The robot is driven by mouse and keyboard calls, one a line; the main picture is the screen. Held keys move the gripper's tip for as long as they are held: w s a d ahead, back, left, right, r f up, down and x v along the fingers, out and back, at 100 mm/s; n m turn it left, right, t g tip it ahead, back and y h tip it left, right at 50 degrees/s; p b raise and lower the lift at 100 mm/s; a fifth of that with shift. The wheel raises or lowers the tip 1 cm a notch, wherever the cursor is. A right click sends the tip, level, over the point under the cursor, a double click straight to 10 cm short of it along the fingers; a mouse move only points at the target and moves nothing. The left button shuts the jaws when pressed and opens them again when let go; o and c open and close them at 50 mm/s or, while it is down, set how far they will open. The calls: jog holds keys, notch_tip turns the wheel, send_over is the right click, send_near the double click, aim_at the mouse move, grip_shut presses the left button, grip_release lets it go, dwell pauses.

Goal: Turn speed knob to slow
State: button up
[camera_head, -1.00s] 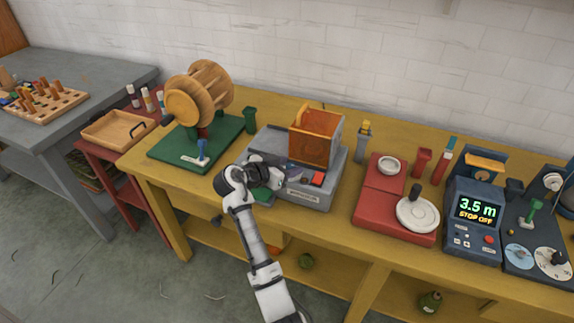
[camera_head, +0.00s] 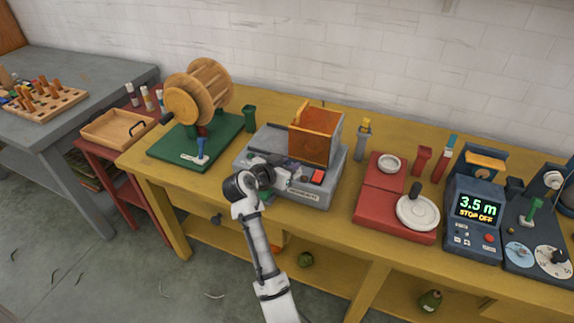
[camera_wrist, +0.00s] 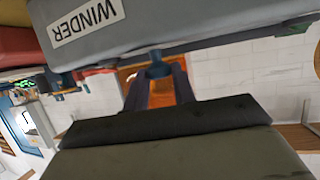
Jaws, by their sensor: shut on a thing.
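The grey winder (camera_head: 252,155) stands on the yellow bench, with a "WINDER" label that shows upside down in the wrist view (camera_wrist: 86,18). My gripper (camera_head: 292,170) is at the winder's front left, beside its red button. In the wrist view my two dark fingers (camera_wrist: 160,84) are shut on a small blue-grey knob (camera_wrist: 157,68) at the winder's edge. I take it for the speed knob; my gripper hides it in the head view, and its setting cannot be read.
An orange box (camera_head: 315,135) stands on the winder, with the red button (camera_head: 317,176) in front of it. A green-based wooden reel (camera_head: 182,158) is to the left. A red scale (camera_head: 377,205) and a display unit (camera_head: 474,221) are to the right.

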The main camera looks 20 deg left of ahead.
jog(key=n+y, duration=0.2)
jog(key=d+n+y+p, duration=0.1)
jog(key=n+y, duration=0.1)
jog(key=y, duration=0.1)
jog(key=shift+r, duration=0.1)
jog(key=n+y, duration=0.4)
jog(key=shift+w+d+g, duration=0.15)
jog(key=shift+g, duration=0.25)
jog(key=n+g+y+b, duration=0.2)
jog(key=n+y, duration=0.1)
jog(key=n+g+y+b, duration=0.1)
jog(key=shift+w+d+f+n, duration=0.2)
jog(key=shift+f+n, duration=0.1)
jog(key=n+g+y+b, duration=0.1)
jog(key=n+g+b, duration=0.1)
jog(key=n+g+y+b, duration=0.1)
jog(key=g+b, duration=0.1)
jog(key=shift+w+r+n+y, duration=0.15)
jog(key=shift+n+y, duration=0.25)
jog(key=shift+g, duration=0.3)
jog(key=o, duration=1)
